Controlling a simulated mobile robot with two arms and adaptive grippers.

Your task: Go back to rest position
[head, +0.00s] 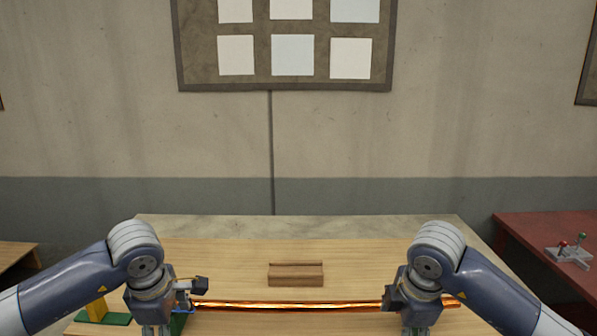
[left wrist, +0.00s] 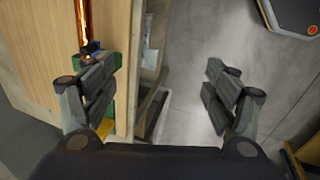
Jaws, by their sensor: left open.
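My left gripper (head: 157,328) is at the lower left of the head view, over the table's near part, beside the left end of a copper rod. In the left wrist view its two fingers (left wrist: 160,88) are wide apart with nothing between them, and the floor shows through the gap. My right gripper (head: 418,328) is at the lower right of the head view, near the rod's right end. Its fingertips are cut off by the bottom edge, so its opening is unclear.
The copper rod (head: 290,305) lies across the wooden table (head: 215,252), its left end at a blue and green stand (head: 112,317). A small wooden block (head: 296,274) sits behind it. A red table (head: 540,240) with a small fixture (head: 568,256) stands right.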

